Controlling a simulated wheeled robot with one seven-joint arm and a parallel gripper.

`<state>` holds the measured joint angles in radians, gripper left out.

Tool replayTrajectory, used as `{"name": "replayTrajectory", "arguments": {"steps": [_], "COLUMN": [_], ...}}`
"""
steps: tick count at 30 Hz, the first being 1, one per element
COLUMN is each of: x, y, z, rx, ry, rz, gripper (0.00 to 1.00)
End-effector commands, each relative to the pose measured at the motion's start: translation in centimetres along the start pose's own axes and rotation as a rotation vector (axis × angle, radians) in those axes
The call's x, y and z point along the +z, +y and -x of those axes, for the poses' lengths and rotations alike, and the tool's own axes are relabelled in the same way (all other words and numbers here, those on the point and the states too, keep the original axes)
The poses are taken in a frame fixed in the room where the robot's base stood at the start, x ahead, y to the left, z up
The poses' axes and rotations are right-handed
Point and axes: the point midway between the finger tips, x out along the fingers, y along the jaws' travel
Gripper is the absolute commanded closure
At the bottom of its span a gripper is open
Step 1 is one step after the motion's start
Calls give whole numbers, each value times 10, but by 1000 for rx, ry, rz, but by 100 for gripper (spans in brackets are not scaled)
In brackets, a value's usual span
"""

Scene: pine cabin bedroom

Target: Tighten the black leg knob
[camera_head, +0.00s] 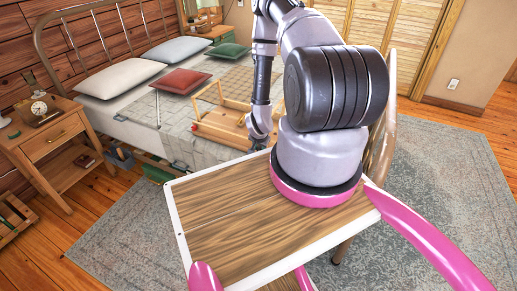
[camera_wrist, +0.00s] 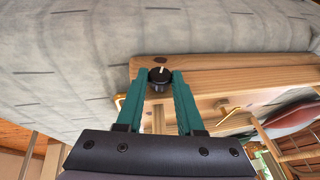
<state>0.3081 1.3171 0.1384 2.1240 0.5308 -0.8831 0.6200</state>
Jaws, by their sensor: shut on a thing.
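The black leg knob (camera_wrist: 158,75) is a small dark round knob with a pale pointer line, near the end of a pale wooden piece in the wrist view. My gripper (camera_wrist: 159,82) has its teal fingers on both sides of the knob and is shut on it. In the head view, my gripper (camera_head: 259,138) is low at the bed's near side, and the knob cannot be made out there. The wooden bed tray (camera_head: 215,133) lies on the blanket with a raised wooden frame. It also shows in the wrist view (camera_wrist: 220,66).
The bed (camera_head: 140,128) carries several pillows, including a red one (camera_head: 181,82) near the tray. A wooden nightstand (camera_head: 50,142) with a clock stands at left. A curved wooden chair back (camera_head: 381,150) is close to my arm at right. The rug (camera_head: 440,180) has open room.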

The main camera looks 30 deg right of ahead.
Motion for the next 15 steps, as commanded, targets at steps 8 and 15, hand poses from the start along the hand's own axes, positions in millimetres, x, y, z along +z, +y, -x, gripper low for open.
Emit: {"name": "replayTrajectory", "arguments": {"steps": [8,15], "x": [0,0], "y": [9,13], "z": [-1,-3], "rx": [-239,-451], "ry": [0,4], "rz": [-111,-199], "gripper": [100,100]}}
